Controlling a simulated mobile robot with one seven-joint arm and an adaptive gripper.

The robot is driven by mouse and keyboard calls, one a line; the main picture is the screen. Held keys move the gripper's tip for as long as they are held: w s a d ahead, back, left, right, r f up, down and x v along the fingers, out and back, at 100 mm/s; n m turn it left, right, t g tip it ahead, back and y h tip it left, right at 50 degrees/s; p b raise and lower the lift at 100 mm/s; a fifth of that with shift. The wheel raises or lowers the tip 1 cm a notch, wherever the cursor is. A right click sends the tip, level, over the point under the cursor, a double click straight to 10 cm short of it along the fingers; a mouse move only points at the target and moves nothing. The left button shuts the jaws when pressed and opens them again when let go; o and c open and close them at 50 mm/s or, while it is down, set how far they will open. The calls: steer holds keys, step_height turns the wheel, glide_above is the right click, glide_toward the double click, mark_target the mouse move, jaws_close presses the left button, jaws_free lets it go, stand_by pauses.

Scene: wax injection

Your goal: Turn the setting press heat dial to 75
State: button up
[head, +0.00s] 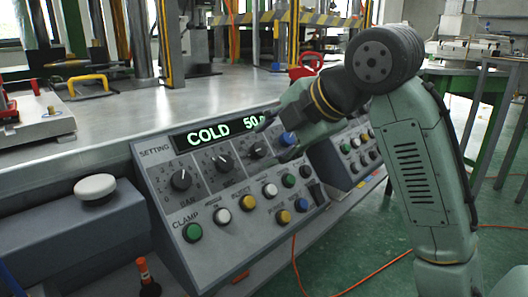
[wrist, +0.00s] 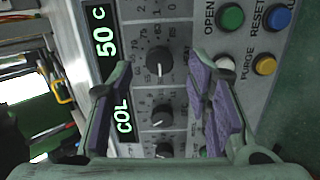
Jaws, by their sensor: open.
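The setting press panel (head: 225,262) slopes up in the middle of the head view. Its green display (head: 222,130) reads "COLD" and "50", with "50 C" in the wrist view. The heat dial seems to be the third black dial (head: 257,150), partly behind my gripper (head: 274,138). In the wrist view the dial (wrist: 160,62) lies beside "50 C", its white pointer mark toward the picture's bottom. My gripper (wrist: 160,63) is open, its purple-padded fingers appearing on either side of this dial. I see no contact.
Two other dials (head: 181,180) (head: 222,162) sit left of it. Coloured buttons, including green CLAMP (head: 192,232), line the panel's lower part. A white-capped grey box (head: 95,188) stands left. A second panel (head: 352,150) stands right. An orange cable (head: 330,291) lies on the floor.

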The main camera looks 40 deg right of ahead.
mark_target(261, 149)
steer(key=shift+x, duration=1.55)
jaws_close()
